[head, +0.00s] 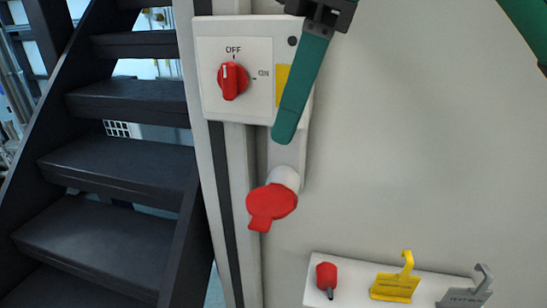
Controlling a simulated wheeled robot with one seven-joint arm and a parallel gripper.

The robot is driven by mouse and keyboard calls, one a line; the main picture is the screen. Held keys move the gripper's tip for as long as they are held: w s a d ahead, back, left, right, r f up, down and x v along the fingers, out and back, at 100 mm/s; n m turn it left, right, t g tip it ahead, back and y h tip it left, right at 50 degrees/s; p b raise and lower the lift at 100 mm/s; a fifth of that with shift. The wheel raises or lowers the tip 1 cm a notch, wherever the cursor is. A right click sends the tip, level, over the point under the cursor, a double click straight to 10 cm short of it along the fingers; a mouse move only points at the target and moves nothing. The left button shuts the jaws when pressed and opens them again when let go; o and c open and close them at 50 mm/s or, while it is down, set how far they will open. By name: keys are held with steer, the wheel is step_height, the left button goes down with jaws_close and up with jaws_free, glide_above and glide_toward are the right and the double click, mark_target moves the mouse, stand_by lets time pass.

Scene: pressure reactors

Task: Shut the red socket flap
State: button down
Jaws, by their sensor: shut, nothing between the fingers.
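The red socket flap (271,202) is a round lid with a small tab at its lower left. It sits at the front of the white socket (286,177), below the switch box. The white collar shows behind its upper right edge. I cannot tell whether the flap lies flush on the socket mouth. My gripper (284,134) has its green fingers together and empty, pointing down. In the picture its tips are just above the socket, apart from the flap. The fingers hide part of the switch box and of the grey bracket behind them.
The white switch box (211,105) has a red rotary knob (232,81) pointing to OFF. At lower right, a white ledge (350,292) holds a red plug-like item (326,276), a yellow hook tag (395,287) and a grey one (465,298). Dark stairs (122,155) stand left.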

glide_above(258, 222)
steer(key=d, duration=0.1)
step_height(258, 222, down, 9)
steer(key=shift+s+d, duration=0.1)
steer(key=shift+d, duration=0.05)
step_height(258, 222, down, 4)
steer(key=shift+s+f, duration=0.1)
steer(key=shift+s, duration=0.05)
steer(key=shift+f, duration=0.1)
